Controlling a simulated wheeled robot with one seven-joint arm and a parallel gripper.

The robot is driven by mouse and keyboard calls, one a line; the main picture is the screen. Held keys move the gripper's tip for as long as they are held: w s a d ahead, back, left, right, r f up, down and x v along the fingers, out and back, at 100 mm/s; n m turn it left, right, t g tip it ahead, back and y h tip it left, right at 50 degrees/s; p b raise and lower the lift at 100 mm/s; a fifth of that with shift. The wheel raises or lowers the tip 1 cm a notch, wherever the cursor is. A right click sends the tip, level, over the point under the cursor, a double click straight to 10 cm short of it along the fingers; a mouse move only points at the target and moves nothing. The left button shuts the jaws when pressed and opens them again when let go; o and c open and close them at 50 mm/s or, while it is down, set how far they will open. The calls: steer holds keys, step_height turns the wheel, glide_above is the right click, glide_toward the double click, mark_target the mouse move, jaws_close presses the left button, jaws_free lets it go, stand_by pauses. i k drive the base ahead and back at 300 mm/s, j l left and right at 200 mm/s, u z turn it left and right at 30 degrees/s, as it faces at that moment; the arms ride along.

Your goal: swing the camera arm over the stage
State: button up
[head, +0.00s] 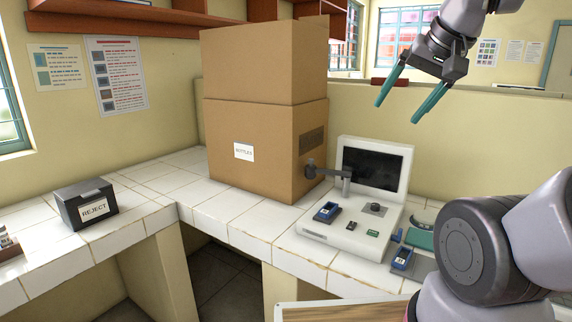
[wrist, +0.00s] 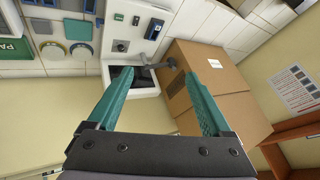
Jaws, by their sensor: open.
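The white incubator device (head: 345,228) stands on the tiled bench with a dark screen (head: 372,168) at its back. Its grey camera arm (head: 328,173) sits on a short post in front of the screen and points left, towards the cardboard boxes. A small dark square with a round top, which looks like the stage (head: 375,209), lies to the right of the arm, with nothing over it. In the wrist view the camera arm (wrist: 152,66) shows beyond the fingertips, and the stage (wrist: 121,46) lies up and left. My gripper (head: 396,112) is open and empty, above the screen.
Stacked cardboard boxes (head: 250,130) stand close by the camera arm's left end. A dark REJECT box (head: 85,204) stands at left.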

mark_target(311, 170)
steer(key=i+j, duration=0.1)
steer(key=j, duration=0.25)
steer(key=i+j, duration=0.15)
steer(key=j, duration=0.2)
steer(key=i+j, duration=0.1)
steer(key=j, duration=0.25)
steer(key=i+j, duration=0.15)
steer(key=j, duration=0.2)
steer(key=z, duration=0.05)
